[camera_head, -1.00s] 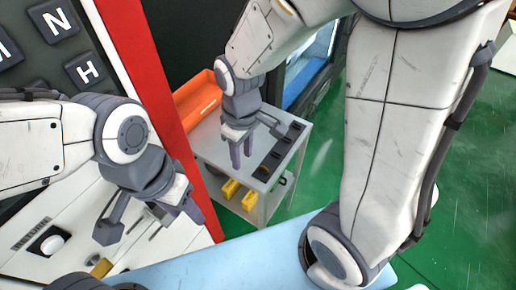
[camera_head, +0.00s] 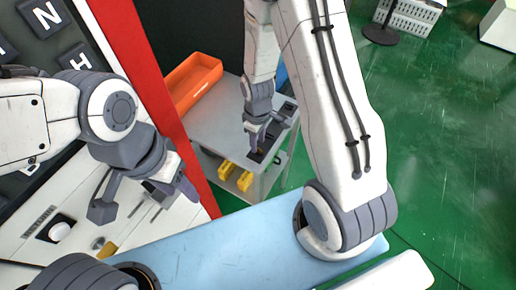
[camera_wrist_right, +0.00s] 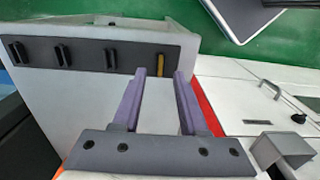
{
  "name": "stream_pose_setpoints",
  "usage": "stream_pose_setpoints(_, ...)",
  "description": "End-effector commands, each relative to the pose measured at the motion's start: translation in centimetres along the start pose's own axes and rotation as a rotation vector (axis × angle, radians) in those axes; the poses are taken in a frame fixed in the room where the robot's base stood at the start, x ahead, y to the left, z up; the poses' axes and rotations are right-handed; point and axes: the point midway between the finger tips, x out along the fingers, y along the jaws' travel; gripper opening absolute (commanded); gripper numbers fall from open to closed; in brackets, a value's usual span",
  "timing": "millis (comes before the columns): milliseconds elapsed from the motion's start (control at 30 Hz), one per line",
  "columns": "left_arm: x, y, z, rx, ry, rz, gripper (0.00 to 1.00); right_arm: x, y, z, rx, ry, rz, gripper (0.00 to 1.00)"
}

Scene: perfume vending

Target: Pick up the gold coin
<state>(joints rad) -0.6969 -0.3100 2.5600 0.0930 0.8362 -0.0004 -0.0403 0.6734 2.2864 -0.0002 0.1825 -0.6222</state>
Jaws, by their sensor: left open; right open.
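The gold coin (camera_wrist_right: 160,62) stands on edge in the end slot of a dark holder strip (camera_wrist_right: 100,53) in the right wrist view. The other slots hold dark pieces or are dark. The strip lies on the top of a grey cart (camera_head: 215,125). My right gripper (camera_wrist_right: 160,75) is open, its two purple fingers pointing towards the coin, which appears between the fingertips; I cannot tell whether they reach around it. In the head view my right gripper (camera_head: 257,143) is over the strip and largely hides it. My left gripper (camera_head: 145,197) is open and empty at the left.
An orange bin (camera_head: 193,85) sits at the back left of the cart top. Yellow items (camera_head: 244,181) are on its lower shelf. A red-edged machine panel with a "RETURN" label stands left of the cart. Green floor (camera_head: 440,150) is open at the right.

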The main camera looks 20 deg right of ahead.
Motion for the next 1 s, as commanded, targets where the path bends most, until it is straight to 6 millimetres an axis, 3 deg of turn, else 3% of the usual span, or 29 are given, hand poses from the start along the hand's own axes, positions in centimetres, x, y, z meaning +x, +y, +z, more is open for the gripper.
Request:
stream_pose_setpoints(200, -0.3, 0.0, 0.0, 0.0, 0.0, 0.0, 0.5, 2.1, 0.0, 0.0, 0.0, 0.0, 0.0, 0.42)
stream_pose_setpoints(433, -0.3, 0.0, 0.0, 0.0, 0.0, 0.0, 0.5, 2.3, 0.0, 0.0, 0.0, 0.001, 0.001, 0.42)
stream_pose_setpoints(467, -0.3, 0.0, 0.0, 0.0, 0.0, 0.0, 0.5, 2.3, 0.0, 0.0, 0.0, 0.001, 0.001, 0.39)
stream_pose_setpoints(567, -0.3, 0.0, 0.0, 0.0, 0.0, 0.0, 0.5, 2.3, 0.0, 0.0, 0.0, 0.001, 0.001, 0.0)
stream_pose_setpoints(1000, -0.2, 0.0, 0.0, 0.0, 0.0, 0.0, 0.5, 2.0, 0.0, 0.0, 0.0, 0.002, 0.001, 0.0)
